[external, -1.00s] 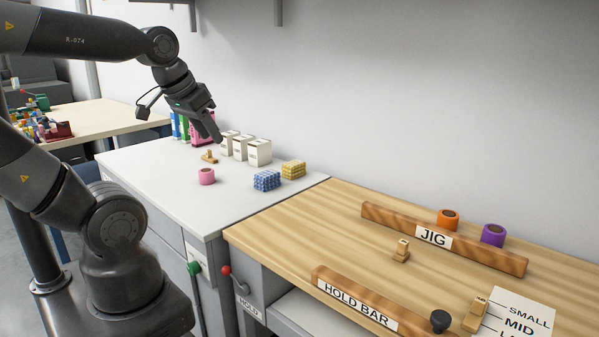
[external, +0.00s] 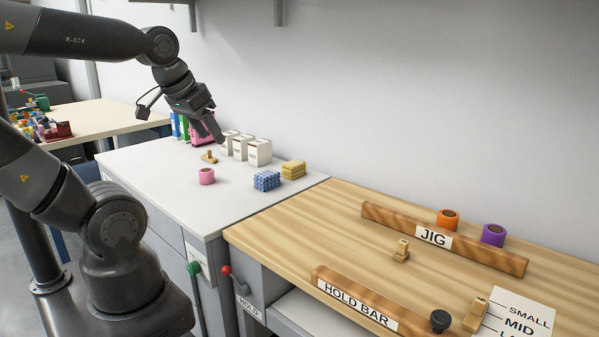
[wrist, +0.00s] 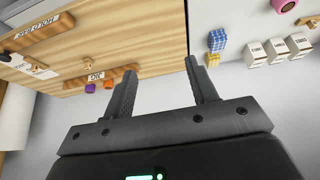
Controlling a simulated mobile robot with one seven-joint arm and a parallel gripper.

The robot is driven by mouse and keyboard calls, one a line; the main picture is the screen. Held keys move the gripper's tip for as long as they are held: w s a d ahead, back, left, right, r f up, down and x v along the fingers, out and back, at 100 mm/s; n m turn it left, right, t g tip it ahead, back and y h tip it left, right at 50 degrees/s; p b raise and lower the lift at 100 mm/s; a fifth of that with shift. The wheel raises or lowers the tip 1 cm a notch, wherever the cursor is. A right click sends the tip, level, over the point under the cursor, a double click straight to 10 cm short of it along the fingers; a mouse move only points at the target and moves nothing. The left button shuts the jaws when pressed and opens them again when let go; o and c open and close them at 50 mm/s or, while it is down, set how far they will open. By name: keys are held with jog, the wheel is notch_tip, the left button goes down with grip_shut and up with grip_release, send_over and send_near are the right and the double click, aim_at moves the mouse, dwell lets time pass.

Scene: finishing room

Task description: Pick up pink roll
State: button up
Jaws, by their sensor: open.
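The pink roll (external: 206,176) stands upright on the white counter (external: 150,180), in front of a small wooden piece. It also shows in the wrist view, cut off at the top right edge (wrist: 283,5). My gripper (external: 212,138) is open and empty. It is in the air above the back part of the white counter, apart from the roll. In the wrist view its two fingers (wrist: 160,85) are spread with nothing between them.
White boxes (external: 259,152), a blue patterned block (external: 267,181) and a yellow one (external: 293,170) stand on the counter. The small wooden piece (external: 209,157) lies behind the roll. On the wooden bench are an orange roll (external: 447,219), a purple roll (external: 493,235) and the JIG bar (external: 380,216).

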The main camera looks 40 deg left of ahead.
jog(key=o, duration=0.5)
jog(key=shift+o, duration=0.2)
jog(key=w+a+r+g+y, duration=0.1)
jog(key=w+a+g, duration=0.1)
jog(key=w+a, duration=0.75)
jog(key=m+g+h, duration=0.1)
jog(key=m+g, duration=0.1)
jog(key=g, duration=0.2)
send_over(205, 170)
notch_tip(205, 170, down, 18)
notch_tip(205, 170, down, 5)
jog(key=shift+s+f, duration=0.15)
jog(key=shift+d+f, duration=0.1)
jog(key=shift+f, duration=2.75)
